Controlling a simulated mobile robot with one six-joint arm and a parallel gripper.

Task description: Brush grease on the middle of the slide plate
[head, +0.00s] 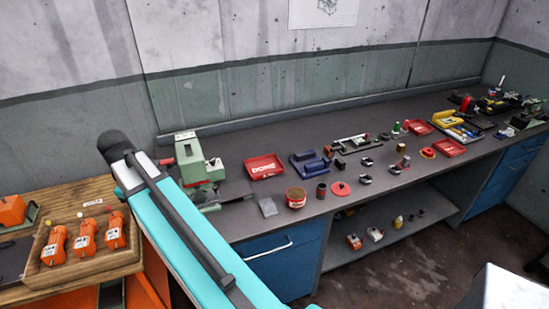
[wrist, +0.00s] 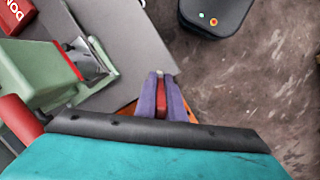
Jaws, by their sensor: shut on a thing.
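In the wrist view my gripper (wrist: 161,82) has two purple fingers shut on a slim red-handled thing (wrist: 161,104), likely the grease brush. Its pale tip barely shows between the fingertips. The gripper is over the worktop's front edge, to the right of a green machine (wrist: 50,55), apart from it. The machine (head: 196,160) also stands on the bench in the head view, behind my turquoise arm. A grey metal part (wrist: 90,60) on the machine may be the slide plate; I cannot tell. A red tin (head: 296,198) is on the bench. My gripper is hidden in the head view.
The grey bench (head: 240,222) carries a red tray (head: 264,167), a blue tray (head: 310,163), a dark cylinder (head: 321,190) and a red disc (head: 341,189). A wooden tray (head: 95,262) with orange units is at the left. Floor is open in front.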

